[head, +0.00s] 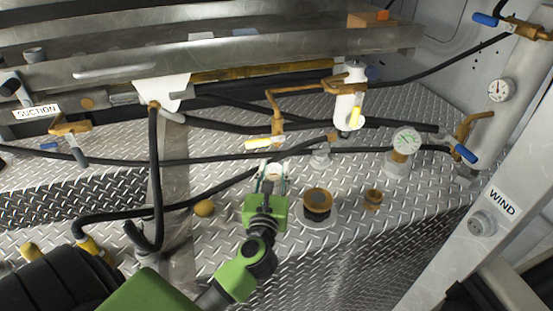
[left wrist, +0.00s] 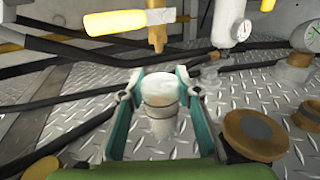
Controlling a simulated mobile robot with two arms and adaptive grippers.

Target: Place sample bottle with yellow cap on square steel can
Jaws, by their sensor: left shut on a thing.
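My left gripper (head: 271,172) reaches over the diamond-plate deck in the middle of the head view. In the left wrist view its teal fingers (left wrist: 153,85) are shut on a pale cylindrical thing (left wrist: 161,92), upright between them. It has an off-white top and a clear or whitish body. I cannot tell whether it is the sample bottle; no yellow cap shows on it. I cannot make out a square steel can in either view. My right gripper is not in view.
A yellow-handled valve (head: 265,143) and black hoses lie just beyond the gripper. A brown-capped port (head: 317,204) and a gauge (head: 405,142) stand to its right. Steel shelving (head: 240,50) runs across the back.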

